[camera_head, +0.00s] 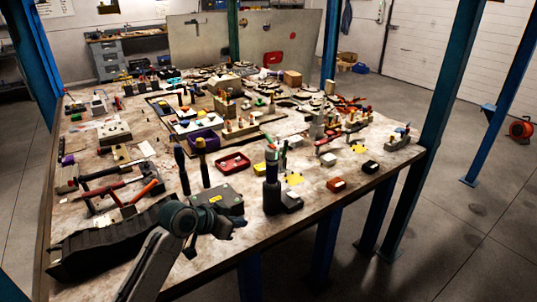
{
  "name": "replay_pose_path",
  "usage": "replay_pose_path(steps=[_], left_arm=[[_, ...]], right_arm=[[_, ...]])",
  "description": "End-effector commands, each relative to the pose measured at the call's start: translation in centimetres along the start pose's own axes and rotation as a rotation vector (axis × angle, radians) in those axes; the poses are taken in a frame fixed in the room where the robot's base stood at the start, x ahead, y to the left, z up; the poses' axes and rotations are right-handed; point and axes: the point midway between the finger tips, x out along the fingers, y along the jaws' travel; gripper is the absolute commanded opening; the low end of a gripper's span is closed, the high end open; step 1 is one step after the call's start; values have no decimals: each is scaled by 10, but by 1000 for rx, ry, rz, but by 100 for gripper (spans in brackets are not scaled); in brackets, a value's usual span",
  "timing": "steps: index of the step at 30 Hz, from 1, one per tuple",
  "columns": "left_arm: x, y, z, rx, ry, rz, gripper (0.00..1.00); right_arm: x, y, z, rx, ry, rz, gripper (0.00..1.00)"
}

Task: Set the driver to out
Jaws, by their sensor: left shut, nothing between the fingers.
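My left gripper (232,221) is over the table's near edge, at the end of my arm coming in from the bottom. It is shut and appears empty. A dark upright tool (272,188) with a black foot stands just right of it, apart from it; it may be the driver, but I cannot tell for sure. Two upright dark handles, one bluish (181,168) and one with a yellowish top (203,165), stand behind the gripper. No in/out setting is readable. My right gripper is not in view.
The worktable (325,208) is crowded. A red tray (233,163) and purple bin (203,140) lie behind the gripper. Red-handled tools (140,196) and a long black case (105,240) lie left. Blue posts (448,110) stand beyond the right edge.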

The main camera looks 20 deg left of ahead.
Motion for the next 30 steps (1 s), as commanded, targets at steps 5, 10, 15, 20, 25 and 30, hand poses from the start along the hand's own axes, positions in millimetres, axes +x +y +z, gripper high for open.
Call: replay_pose_path(steps=[5,10,15,20,25,30], left_arm=[[-22,-30,-96,58,160,55,0],[-53,-48,-168,95,286,101,0],[-77,-58,-210,116,365,127,0],[-86,-60,-224,123,391,137,0],[-86,-60,-224,123,393,138,0],[-85,-60,-225,123,392,138,0]], right_arm=[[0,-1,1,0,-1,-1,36],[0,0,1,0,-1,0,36],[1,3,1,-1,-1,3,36],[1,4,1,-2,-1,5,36],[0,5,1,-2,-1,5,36],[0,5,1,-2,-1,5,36]])
